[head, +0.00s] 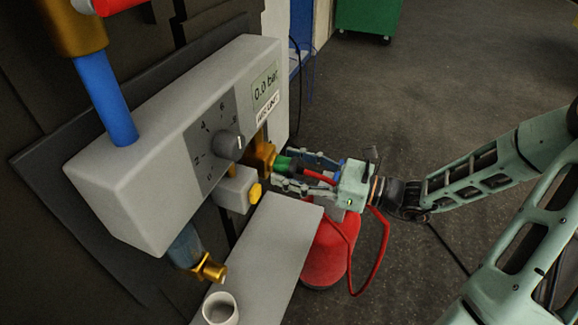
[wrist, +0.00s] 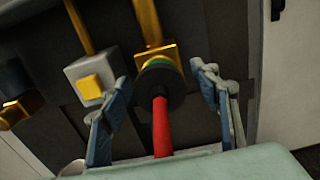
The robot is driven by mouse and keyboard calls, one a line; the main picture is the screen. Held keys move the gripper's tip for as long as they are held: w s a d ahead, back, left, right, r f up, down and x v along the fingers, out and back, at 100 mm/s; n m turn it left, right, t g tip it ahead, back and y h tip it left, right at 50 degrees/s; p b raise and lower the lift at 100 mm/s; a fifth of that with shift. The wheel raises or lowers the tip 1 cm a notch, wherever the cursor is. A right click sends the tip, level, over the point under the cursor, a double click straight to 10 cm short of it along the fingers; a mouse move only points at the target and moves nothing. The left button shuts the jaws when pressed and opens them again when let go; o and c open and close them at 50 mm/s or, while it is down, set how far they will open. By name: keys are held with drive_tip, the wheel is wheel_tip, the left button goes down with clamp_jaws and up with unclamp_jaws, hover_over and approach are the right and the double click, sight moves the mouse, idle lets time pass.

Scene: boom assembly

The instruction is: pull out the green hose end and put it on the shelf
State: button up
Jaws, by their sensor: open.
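The green hose end (head: 283,164) sits in a brass fitting (head: 263,157) under the right end of the grey panel box. In the wrist view, the hose end (wrist: 161,70) shows a green band behind a black collar, with the red hose (wrist: 161,125) running from it toward me. My gripper (head: 285,169) is open, with one finger on each side of the hose end. In the wrist view there are gaps between the fingers and the collar. The grey shelf (head: 262,245) lies below and in front of the panel box.
A small box with a yellow button (head: 254,193) is just left of the fitting. A white cup (head: 221,308) stands at the shelf's near end. A second brass fitting (head: 209,269) hangs above the shelf. A red cylinder (head: 325,255) stands below my gripper.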

sight(304, 171)
idle(0.8)
clamp_jaws()
drive_tip(key=shift+d+p, duration=0.15)
drive_tip(key=shift+p, duration=0.15)
drive_tip(key=shift+p+v, duration=1)
drive_tip(key=shift+v, duration=1.9)
